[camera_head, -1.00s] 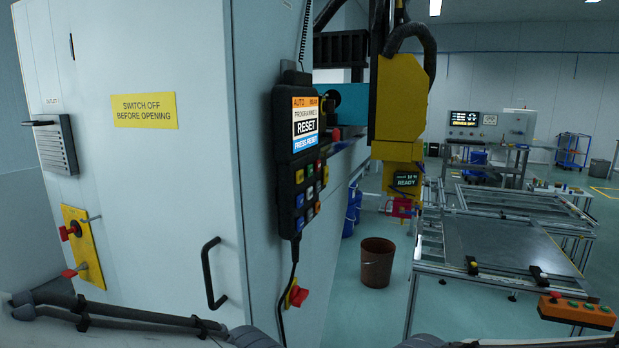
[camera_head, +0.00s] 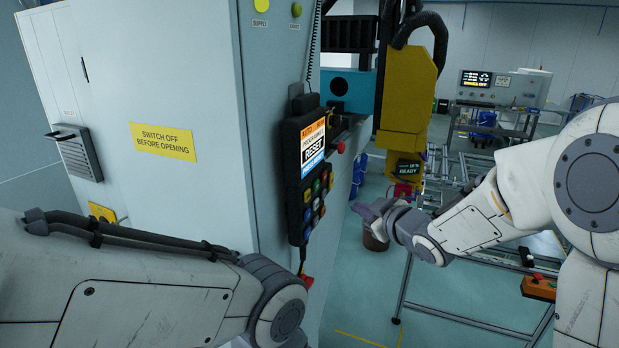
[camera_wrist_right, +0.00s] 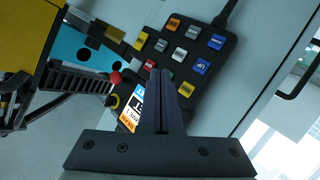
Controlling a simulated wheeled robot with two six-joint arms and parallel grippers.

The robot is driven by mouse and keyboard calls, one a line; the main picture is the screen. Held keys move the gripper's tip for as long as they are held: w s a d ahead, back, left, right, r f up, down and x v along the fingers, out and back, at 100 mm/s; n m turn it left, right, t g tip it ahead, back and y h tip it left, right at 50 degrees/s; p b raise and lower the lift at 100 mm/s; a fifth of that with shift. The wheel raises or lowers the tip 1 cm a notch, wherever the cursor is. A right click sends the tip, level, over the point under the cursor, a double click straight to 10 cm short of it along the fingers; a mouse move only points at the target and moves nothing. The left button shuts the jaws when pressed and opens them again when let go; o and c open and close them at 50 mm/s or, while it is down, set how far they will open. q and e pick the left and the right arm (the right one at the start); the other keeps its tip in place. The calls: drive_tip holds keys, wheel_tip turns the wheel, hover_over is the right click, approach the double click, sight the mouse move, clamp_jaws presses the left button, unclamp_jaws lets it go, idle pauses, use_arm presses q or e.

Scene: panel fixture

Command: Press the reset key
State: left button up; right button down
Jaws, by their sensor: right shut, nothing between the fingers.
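A black pendant (camera_head: 294,165) hangs on the side of the pale cabinet. In the right wrist view the keypad (camera_wrist_right: 205,52) is upside down, with red (camera_wrist_right: 150,65), green (camera_wrist_right: 167,75), yellow and blue keys. Labels are mostly too small to read, so I cannot tell which key is reset. My right gripper (camera_head: 364,208) is shut and empty, right of the pendant and apart from it. In the wrist view its fingers (camera_wrist_right: 160,75) hide part of the screen. My left gripper is out of view.
The cabinet (camera_head: 170,195) has a yellow warning label (camera_head: 163,142). A metal frame table stands at right. A red knob (camera_wrist_right: 115,77) sticks out beside the pendant.

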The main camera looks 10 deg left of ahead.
sight(308, 196)
drive_tip(key=shift+w+r, duration=0.1)
drive_tip(key=shift+r, duration=0.05)
drive_tip(key=w+a+b, duration=0.2)
drive_tip(key=a+b, duration=0.1)
drive_tip(key=a, duration=0.5)
drive_tip(key=shift+w+a, duration=0.2)
drive_tip(key=shift+w, duration=0.2)
idle(2.0)
drive_tip(key=shift+w+a+b, duration=0.1)
drive_tip(key=shift+a+b, duration=0.2)
drive_tip(key=shift+a, duration=0.1)
